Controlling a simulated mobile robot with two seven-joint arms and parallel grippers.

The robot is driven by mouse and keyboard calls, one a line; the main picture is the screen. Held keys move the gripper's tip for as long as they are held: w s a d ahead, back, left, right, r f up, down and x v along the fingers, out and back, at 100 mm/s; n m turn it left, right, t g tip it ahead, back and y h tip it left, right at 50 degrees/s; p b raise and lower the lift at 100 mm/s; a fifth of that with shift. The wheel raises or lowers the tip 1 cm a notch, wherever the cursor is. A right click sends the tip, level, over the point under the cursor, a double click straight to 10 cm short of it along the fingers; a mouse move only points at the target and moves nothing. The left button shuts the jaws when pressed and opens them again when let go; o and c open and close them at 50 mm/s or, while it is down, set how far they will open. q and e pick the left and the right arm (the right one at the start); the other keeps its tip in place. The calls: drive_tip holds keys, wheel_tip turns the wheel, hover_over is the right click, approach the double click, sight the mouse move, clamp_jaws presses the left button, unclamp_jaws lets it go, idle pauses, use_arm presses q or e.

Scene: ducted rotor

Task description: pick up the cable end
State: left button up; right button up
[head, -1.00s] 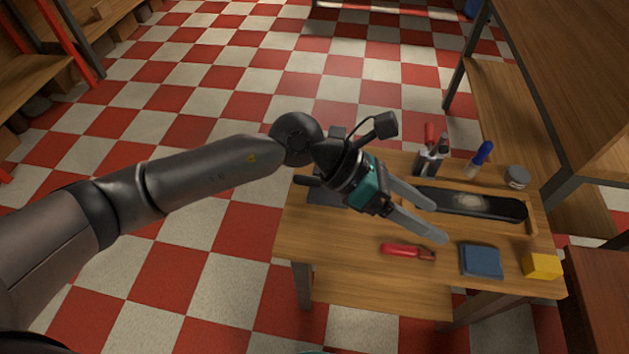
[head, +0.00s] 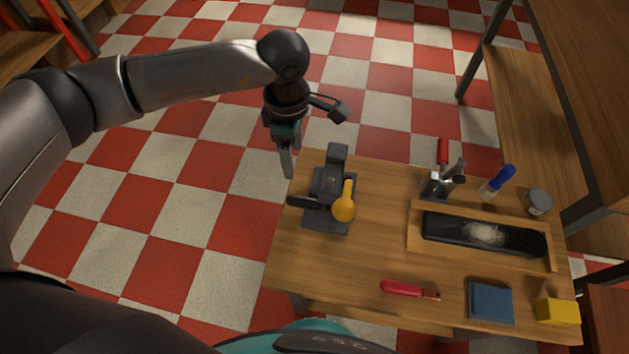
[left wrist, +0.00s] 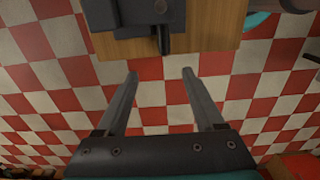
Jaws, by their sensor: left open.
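I cannot make out a cable end for certain in either view. A dark grey fixture (head: 333,187) with a yellow round-ended handle (head: 344,207) stands on the left part of the wooden table (head: 375,250). A dark bar (head: 304,202) sticks out from its left side. My left gripper (head: 288,165) points down beside the table's left edge, left of the fixture. In the left wrist view its two fingers (left wrist: 160,74) are apart with only floor between them; the fixture (left wrist: 150,15) shows beyond them at the table edge. My right gripper is not in view.
A wooden tray (head: 413,228) holds a black insert. Behind it stand a tool holder (head: 437,184), a blue-capped bottle (head: 497,183) and a grey jar (head: 538,202). A red-handled tool (head: 402,288), blue cloth (head: 490,302) and yellow block (head: 557,311) lie in front.

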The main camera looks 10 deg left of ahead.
use_arm(q)
hover_over(299, 199)
wheel_tip(299, 199, down, 6)
drive_tip(key=r, duration=0.1)
drive_tip(key=f, duration=0.1)
drive_tip(key=f+b, duration=0.1)
drive_tip(key=f, duration=0.2)
drive_tip(key=shift+w+a+f, duration=0.2)
drive_tip(key=shift+w+a, duration=0.05)
drive_tip(key=shift+a, duration=0.05)
drive_tip(key=shift+f+b, duration=0.3)
drive_tip(key=shift+f, duration=0.15)
drive_tip(key=f, duration=0.3)
drive_tip(key=f+b, duration=0.1)
drive_tip(key=f, duration=0.1)
drive_tip(key=shift+s+d, duration=0.2)
drive_tip(key=shift+d, duration=0.05)
drive_tip(key=shift+r, duration=0.1)
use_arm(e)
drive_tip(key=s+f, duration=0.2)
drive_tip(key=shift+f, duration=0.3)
use_arm(q)
drive_tip(key=shift+c, duration=0.2)
clamp_jaws()
